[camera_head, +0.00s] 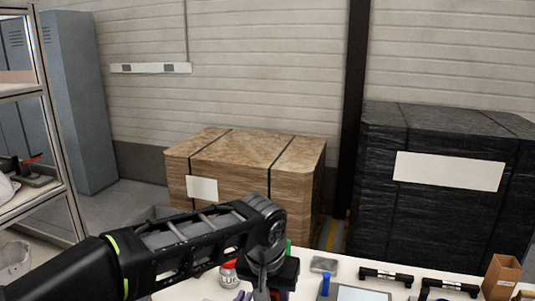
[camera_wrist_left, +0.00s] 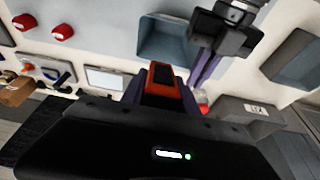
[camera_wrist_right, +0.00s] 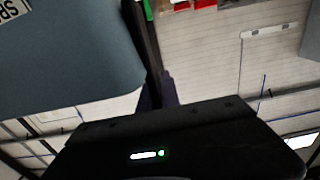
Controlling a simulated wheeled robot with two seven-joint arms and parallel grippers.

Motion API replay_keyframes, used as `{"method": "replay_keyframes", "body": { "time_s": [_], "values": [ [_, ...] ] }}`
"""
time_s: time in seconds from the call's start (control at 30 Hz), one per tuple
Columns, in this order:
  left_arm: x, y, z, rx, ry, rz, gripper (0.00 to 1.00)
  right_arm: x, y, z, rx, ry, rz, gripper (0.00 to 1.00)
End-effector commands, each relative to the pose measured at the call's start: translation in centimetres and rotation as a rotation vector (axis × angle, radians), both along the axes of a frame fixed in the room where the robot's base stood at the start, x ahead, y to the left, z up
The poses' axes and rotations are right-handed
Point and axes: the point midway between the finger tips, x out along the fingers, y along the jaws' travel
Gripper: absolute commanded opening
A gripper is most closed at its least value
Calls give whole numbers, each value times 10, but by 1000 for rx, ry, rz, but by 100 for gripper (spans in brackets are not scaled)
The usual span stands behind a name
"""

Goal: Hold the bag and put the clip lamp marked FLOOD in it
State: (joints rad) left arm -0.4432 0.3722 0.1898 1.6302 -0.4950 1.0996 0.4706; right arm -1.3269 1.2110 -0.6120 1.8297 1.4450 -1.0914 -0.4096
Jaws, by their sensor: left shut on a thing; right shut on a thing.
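My left gripper (camera_wrist_left: 160,88) is shut on a red and black block-like thing, probably the clip lamp (camera_wrist_left: 163,80); no FLOOD mark is readable. A blue-grey open-topped thing, probably the bag (camera_wrist_left: 160,42), lies ahead of it in the left wrist view. My right gripper (camera_wrist_left: 203,66), with purple fingers, is at its right edge and looks shut on it. In the right wrist view, a dark strip (camera_wrist_right: 143,45) runs up from the right fingers, beside a large blue-grey surface (camera_wrist_right: 65,60) with a partly cut-off label. In the head view, my arm hides much of the work area.
Wrapped pallets (camera_head: 430,200) stand behind.

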Motion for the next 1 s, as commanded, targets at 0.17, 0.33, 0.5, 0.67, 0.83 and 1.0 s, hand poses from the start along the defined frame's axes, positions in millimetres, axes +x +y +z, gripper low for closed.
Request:
{"method": "replay_keyframes", "body": {
  "time_s": [0.17,0.33,0.5,0.67,0.83,1.0],
  "values": [
    [0,0,-11,1,2,1,0,0,0,0,0,0,0,0],
    [0,1,-21,1,2,1,0,0,0,0,0,0,0,0],
    [0,1,-31,1,2,1,0,0,0,0,0,0,0,0],
    [0,1,-41,1,2,1,0,0,0,0,0,0,0,0],
    [0,0,-51,1,1,1,0,0,0,0,0,1,0,0],
    [0,0,-62,2,2,0,0,0,0,0,0,1,0,0]
  ]
}}
